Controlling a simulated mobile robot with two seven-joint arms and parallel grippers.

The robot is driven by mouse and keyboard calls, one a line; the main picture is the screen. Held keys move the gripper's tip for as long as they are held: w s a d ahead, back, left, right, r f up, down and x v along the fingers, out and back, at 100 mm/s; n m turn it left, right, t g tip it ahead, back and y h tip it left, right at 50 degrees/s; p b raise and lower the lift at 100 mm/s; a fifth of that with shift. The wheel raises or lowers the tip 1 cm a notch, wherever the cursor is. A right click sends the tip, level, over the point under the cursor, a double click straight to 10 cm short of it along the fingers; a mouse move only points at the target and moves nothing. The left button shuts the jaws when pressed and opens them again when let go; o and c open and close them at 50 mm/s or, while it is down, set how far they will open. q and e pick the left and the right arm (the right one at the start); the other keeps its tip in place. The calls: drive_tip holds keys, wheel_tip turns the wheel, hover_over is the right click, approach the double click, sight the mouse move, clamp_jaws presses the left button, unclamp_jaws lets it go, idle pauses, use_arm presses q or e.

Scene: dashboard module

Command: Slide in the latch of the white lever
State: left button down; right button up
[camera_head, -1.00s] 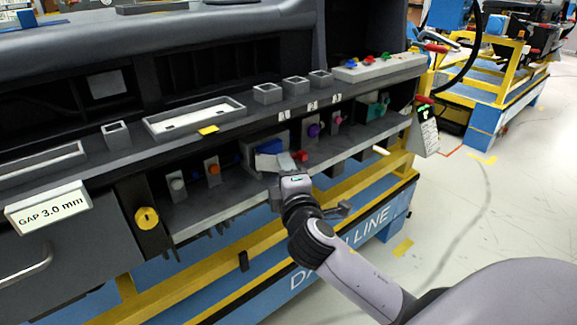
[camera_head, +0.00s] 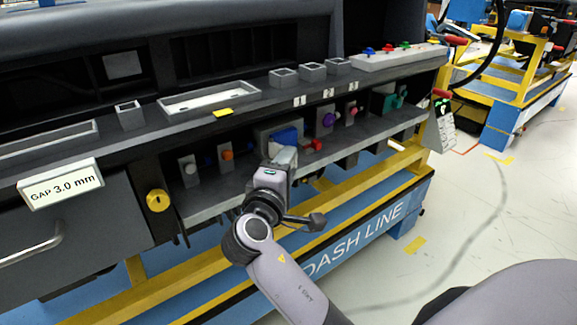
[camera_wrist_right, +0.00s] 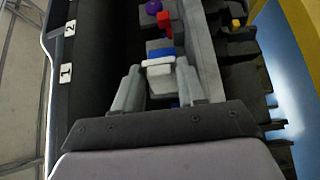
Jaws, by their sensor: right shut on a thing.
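The white lever (camera_head: 287,155) sticks out in front of a blue block (camera_head: 285,137) on the lower shelf of the dashboard module. It also shows in the right wrist view (camera_wrist_right: 158,63), with the blue block (camera_wrist_right: 161,52) just behind it. My right gripper (camera_wrist_right: 158,78) has its two grey fingers on either side of the white lever and is shut on it. In the head view my right gripper (camera_head: 278,165) hides part of the lever and its mount. The latch cannot be made out clearly. My left gripper is not in view.
A red knob (camera_head: 313,146) sits just right of the blue block, with a purple knob (camera_head: 328,119) further right. An orange knob (camera_head: 227,155) is to the left. The shelf above carries open grey trays (camera_head: 210,97).

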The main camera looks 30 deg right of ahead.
drive_tip(key=o, duration=0.8)
drive_tip(key=shift+w, duration=0.1)
